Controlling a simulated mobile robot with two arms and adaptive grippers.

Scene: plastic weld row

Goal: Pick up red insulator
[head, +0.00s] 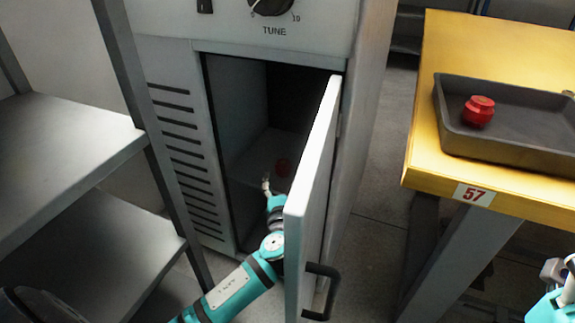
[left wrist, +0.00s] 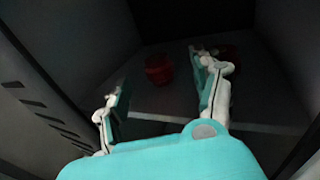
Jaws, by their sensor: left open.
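A red insulator (head: 283,167) sits on the floor of the open cabinet compartment, dim in shadow. It shows in the left wrist view (left wrist: 159,69), beyond and between my finger tips. A second dark red thing (left wrist: 231,51) is partly hidden behind the right-hand finger there. Another red insulator (head: 478,111) stands in the dark tray on the yellow table. My left gripper (head: 266,184) reaches into the compartment, open and empty, a little short of the insulator. It also shows in the left wrist view (left wrist: 160,80). My right gripper (head: 553,270) is partly in view at the right edge.
The cabinet door (head: 312,190) stands open just right of my left arm, with a black handle (head: 321,292). The compartment walls are close around the gripper. A grey shelf rack (head: 65,150) stands at left. The yellow table (head: 500,45) holds the dark tray (head: 500,143).

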